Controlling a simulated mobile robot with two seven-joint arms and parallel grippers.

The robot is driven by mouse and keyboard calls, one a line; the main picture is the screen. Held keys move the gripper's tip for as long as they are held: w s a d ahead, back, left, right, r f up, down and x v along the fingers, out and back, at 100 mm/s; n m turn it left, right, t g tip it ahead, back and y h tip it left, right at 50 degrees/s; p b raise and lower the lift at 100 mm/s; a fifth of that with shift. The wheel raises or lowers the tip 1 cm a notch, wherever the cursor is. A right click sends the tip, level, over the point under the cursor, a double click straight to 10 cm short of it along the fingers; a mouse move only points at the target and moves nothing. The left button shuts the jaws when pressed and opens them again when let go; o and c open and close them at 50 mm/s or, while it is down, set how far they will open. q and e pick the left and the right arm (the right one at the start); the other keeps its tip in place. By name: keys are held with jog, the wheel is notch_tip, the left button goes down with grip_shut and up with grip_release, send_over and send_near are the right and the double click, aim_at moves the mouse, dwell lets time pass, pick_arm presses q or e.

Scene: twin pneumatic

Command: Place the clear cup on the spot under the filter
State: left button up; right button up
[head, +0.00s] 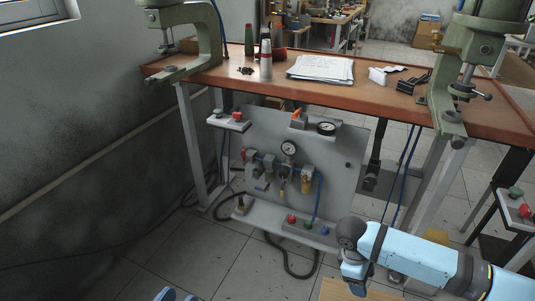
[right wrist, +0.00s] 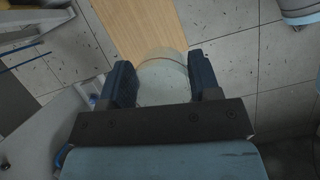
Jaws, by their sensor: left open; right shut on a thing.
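My right gripper (right wrist: 163,90) is shut on the clear cup (right wrist: 160,74) in the right wrist view. The cup is see-through and sits between the two dark fingers, with a wooden surface beyond it. In the head view the cup does not show. A filter with a yellowish bowl (head: 306,182) is mounted on the grey panel (head: 335,160) under the bench. A ledge (head: 265,217) juts out below it; a marked spot is too small to make out. My left gripper (head: 177,295) is open and empty at the bottom edge of the head view, its blue fingertips apart.
The orange-brown bench (head: 215,75) carries two green presses, bottles and papers (head: 320,67). Gauges, fittings and blue tubing crowd the panel. Red, blue and green buttons (head: 308,224) stand on the ledge. A wooden board (head: 340,291) lies low at the bottom. Tiled floor is open left of it.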

jog(key=w+a+r+m+g+y, duration=0.1)
jog(key=w+r+m, duration=0.15)
jog(key=r, duration=0.35)
jog(key=w+a+r+m+y, duration=0.1)
jog(key=w+r+m, duration=0.15)
jog(key=r, duration=0.45)
pick_arm(q)
jog(key=s+a+r+g+y+p, duration=0.3)
jog(key=a+r+p, duration=0.3)
jog(key=p, duration=2.8)
notch_tip(320, 180, up, 4)
jog(key=shift+s+a+g+y, duration=0.15)
jog(key=shift+s+g+y, duration=0.25)
jog(key=shift+s+g, duration=0.4)
pick_arm(e)
jog(key=s+r+m, duration=0.1)
jog(key=r+m, duration=0.1)
jog(key=r, duration=1.6)
jog(key=s+a+r+m+y, duration=0.1)
jog(key=s+r+m, duration=0.1)
jog(key=r, duration=1.6)
jog(key=shift+s+a+m+g+y, duration=0.3)
jog(key=shift+m+g, duration=0.1)
jog(key=shift+m, duration=0.3)
pick_arm(q)
jog(key=shift+w, duration=0.15)
